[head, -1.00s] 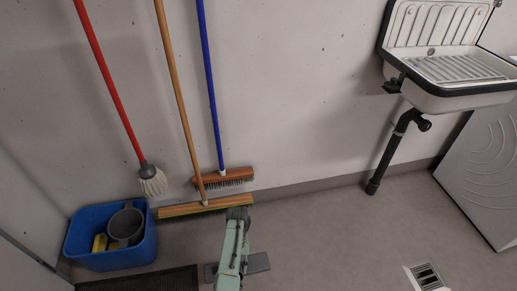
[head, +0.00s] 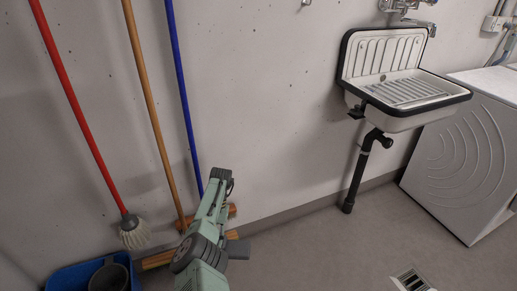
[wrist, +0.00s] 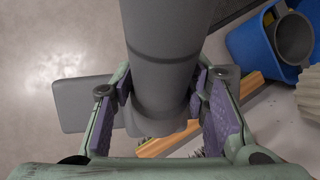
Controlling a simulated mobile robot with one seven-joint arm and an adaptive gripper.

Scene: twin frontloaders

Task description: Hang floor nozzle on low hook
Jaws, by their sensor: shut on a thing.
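The floor nozzle (wrist: 160,50) is a grey tube with a flat grey foot. In the wrist view, the tube runs from the top edge down between the fingers of my gripper (wrist: 162,92), which is shut on it. The flat foot shows at the left, beyond the fingers. In the head view, part of the nozzle's flat foot (head: 238,249) shows beside my green arm, which hides the rest. A small metal fitting, perhaps a hook (head: 305,3), is on the wall at the top edge, apart from the nozzle and up to its right.
A red mop (head: 75,110), a wooden broom (head: 150,100) and a blue broom (head: 183,90) lean on the wall at left. A blue tub (head: 68,278) holds a grey bucket (head: 108,277). A sink (head: 400,98) and white machine (head: 460,150) stand right. Wall between is clear.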

